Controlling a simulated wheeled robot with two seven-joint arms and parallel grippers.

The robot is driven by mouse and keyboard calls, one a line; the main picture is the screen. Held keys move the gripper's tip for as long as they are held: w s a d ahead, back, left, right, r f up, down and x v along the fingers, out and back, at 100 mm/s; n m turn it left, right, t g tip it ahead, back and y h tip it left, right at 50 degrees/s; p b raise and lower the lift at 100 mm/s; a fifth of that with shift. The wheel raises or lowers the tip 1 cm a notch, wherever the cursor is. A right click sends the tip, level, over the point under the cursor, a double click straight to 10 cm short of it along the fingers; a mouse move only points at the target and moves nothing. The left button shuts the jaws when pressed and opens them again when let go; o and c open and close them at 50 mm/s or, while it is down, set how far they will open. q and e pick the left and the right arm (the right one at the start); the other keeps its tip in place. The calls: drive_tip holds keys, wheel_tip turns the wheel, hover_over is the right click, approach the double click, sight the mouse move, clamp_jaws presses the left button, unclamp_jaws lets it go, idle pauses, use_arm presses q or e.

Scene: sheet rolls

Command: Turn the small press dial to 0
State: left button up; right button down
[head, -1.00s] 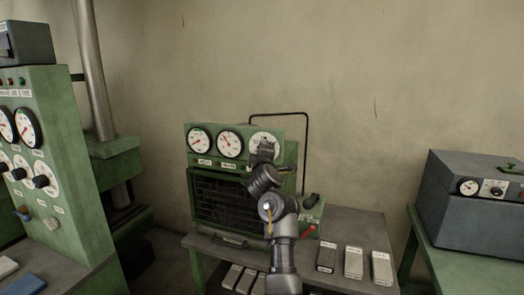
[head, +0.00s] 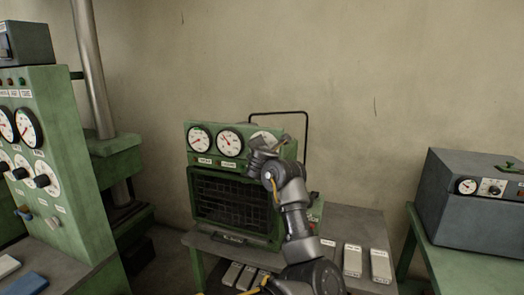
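The small green press (head: 187,160) stands on a table in the head view, with a dark barred front. Two white gauges with red needles, the left gauge (head: 199,139) and the middle gauge (head: 229,142), sit on its upper panel. A third round white dial (head: 264,135) is at the panel's right; only its upper part shows, so its setting cannot be read. My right gripper (head: 257,150) is in front of and just below this dial, hiding much of it. I cannot tell whether its fingers touch the dial or are open. My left gripper is out of view.
Several pale labelled blocks (head: 352,260) lie along the table's front. A green panel with gauges and knobs (head: 75,210) stands at the left. A grey box with a small gauge (head: 460,215) sits on a green table at the right. A thin black frame (head: 307,150) rises behind the press.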

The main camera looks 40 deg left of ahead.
idle(0.5)
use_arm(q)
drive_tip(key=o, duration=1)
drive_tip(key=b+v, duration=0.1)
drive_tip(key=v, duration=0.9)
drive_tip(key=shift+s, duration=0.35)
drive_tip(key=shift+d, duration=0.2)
